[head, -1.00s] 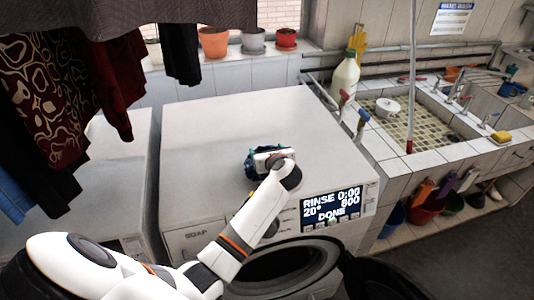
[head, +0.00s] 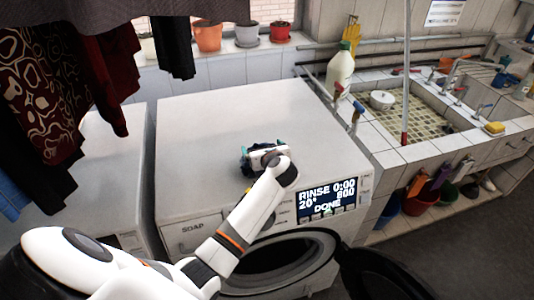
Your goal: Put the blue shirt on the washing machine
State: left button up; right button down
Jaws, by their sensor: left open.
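The white washing machine (head: 210,135) stands in the middle, with a lit display on its front and its round door open. My left gripper (head: 262,158) is low over the middle of its top and open, with teal finger parts showing on either side. A small dark blue bunched thing (head: 249,168), which looks like the cloth of the blue shirt, shows beneath the gripper on the machine top. The gripper hides most of it, and I cannot tell whether the fingers touch it. My right gripper is not in view.
A white bottle (head: 340,68) and the tiled sink (head: 425,115) are at the right. Most of the machine top is clear.

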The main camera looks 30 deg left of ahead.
pick_arm(q)
jog(key=b+v, duration=0.1)
jog(key=v, duration=1)
jog(key=shift+s+d, duration=0.3)
